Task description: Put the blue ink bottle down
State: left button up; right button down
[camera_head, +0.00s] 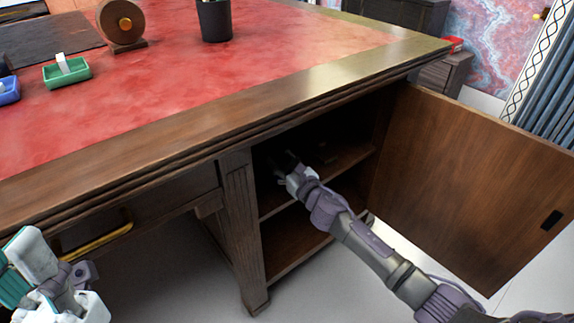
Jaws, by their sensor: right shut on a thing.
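My right gripper (286,166) reaches into the open cabinet of the desk, over the upper shelf (345,156). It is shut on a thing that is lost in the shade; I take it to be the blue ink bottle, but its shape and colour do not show. I cannot tell whether it touches the shelf. My left gripper is at the lower left corner by the drawer, partly cut off by the frame; whether its fingers are open does not show.
The cabinet door (470,180) stands wide open on the right. The lower compartment (290,240) looks empty. A drawer handle (95,237) juts out at left. On the red desktop (190,90) are a green dish (68,74), a blue dish (8,91), a wooden roll (122,22) and a black cup (215,20).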

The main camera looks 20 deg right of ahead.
jog(key=shift+a+r, duration=0.1)
jog(key=shift+a, duration=0.05)
jog(key=c, duration=1)
grip_release()
jog(key=shift+s, duration=0.1)
jog(key=o, duration=0.5)
jog(key=shift+c, duration=0.2)
jog(key=p+v, duration=0.2)
jog(key=v, duration=1)
jog(key=shift+p, duration=0.3)
